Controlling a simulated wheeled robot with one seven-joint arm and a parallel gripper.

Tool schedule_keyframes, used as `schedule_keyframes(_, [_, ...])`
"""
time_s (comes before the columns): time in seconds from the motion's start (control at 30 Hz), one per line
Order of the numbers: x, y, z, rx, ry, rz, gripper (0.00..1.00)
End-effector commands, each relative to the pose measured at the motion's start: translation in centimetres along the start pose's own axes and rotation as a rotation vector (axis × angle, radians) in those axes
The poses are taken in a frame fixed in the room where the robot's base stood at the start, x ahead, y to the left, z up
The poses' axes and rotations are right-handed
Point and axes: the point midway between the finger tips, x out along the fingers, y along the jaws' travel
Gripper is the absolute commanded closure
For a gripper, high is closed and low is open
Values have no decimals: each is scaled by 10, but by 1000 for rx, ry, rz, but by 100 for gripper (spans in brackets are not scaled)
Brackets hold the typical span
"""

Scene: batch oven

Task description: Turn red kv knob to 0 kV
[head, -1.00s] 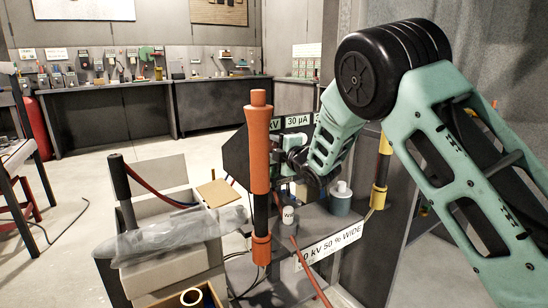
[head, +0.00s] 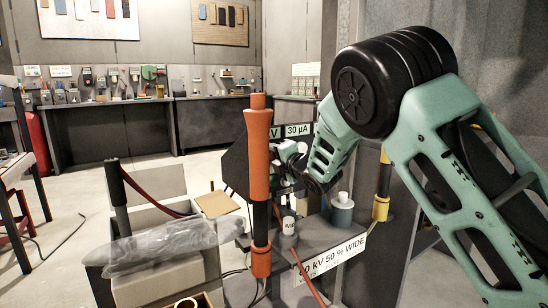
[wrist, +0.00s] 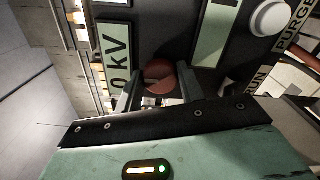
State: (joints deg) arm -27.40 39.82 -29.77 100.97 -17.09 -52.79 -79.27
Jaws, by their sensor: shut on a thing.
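The red kV knob (wrist: 160,77) shows in the wrist view, between the two dark fingers of my gripper (wrist: 159,88), which is shut on it. A display (wrist: 117,58) beside the knob shows "0 kV" sideways; I cannot tell whether a digit before the 0 is hidden. In the head view my gripper (head: 287,170) is at the dark control box (head: 236,160), partly behind the orange-handled stick (head: 257,150). The knob is hidden there. The box's kV readout is mostly covered, with only "V" beside "30 µA" (head: 298,130).
A white button (wrist: 270,18) and PURGE and RUN labels are near the knob. The orange-handled stick stands upright in front of the box. A carton with a plastic-wrapped item (head: 160,245) is at left. A label (head: 335,256) ending "0 KV 50 % WIDE" hangs at the bench edge.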

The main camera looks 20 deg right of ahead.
Motion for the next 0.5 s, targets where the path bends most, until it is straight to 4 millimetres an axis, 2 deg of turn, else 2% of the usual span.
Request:
schedule_keyframes(0.2, [0,-1,-1,-1,2,-3,85])
schedule_keyframes(0.23, [0,-1,-1,-1,3,-3,54])
schedule_keyframes(0.27, [0,-1,-1,-1,2,-3,45])
schedule_keyframes(0.3, [0,-1,-1,-1,2,-2,42])
schedule_keyframes(0.5, [0,-1,0,0,1,-1,42])
